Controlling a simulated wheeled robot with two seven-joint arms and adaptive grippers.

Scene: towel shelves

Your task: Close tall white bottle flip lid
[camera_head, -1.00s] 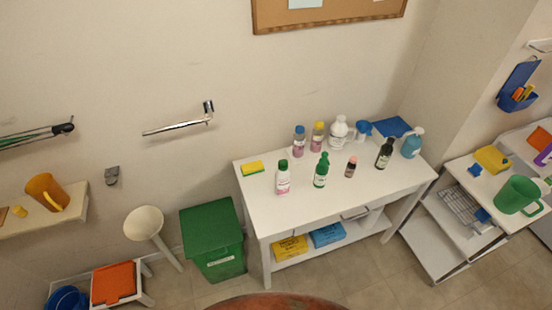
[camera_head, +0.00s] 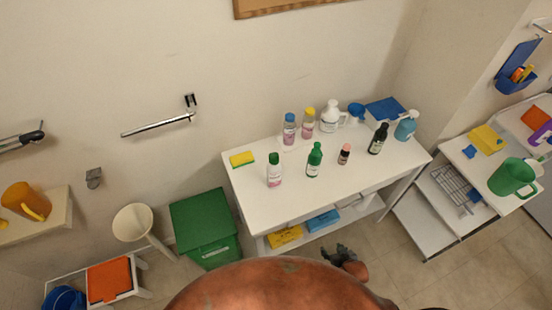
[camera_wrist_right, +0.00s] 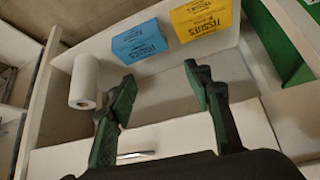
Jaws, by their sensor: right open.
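On the white table (camera_head: 330,190), a white bottle with a green cap and pink label (camera_head: 275,176) stands upright at the front left. A white handled bottle (camera_head: 330,118) stands at the back. I cannot tell which is the tall white bottle, and the lids are too small to read. My right gripper (camera_head: 342,252) is low in front of the table, well apart from the bottles. My left gripper is not in view.
A green bottle (camera_head: 314,160), a small dark bottle (camera_head: 344,155) and a blue pump bottle (camera_head: 405,127) share the tabletop. Yellow (camera_wrist_right: 202,17) and blue (camera_wrist_right: 139,41) tissue boxes and a white roll (camera_wrist_right: 84,82) are on the lower shelf. A green bin (camera_head: 203,225) stands left.

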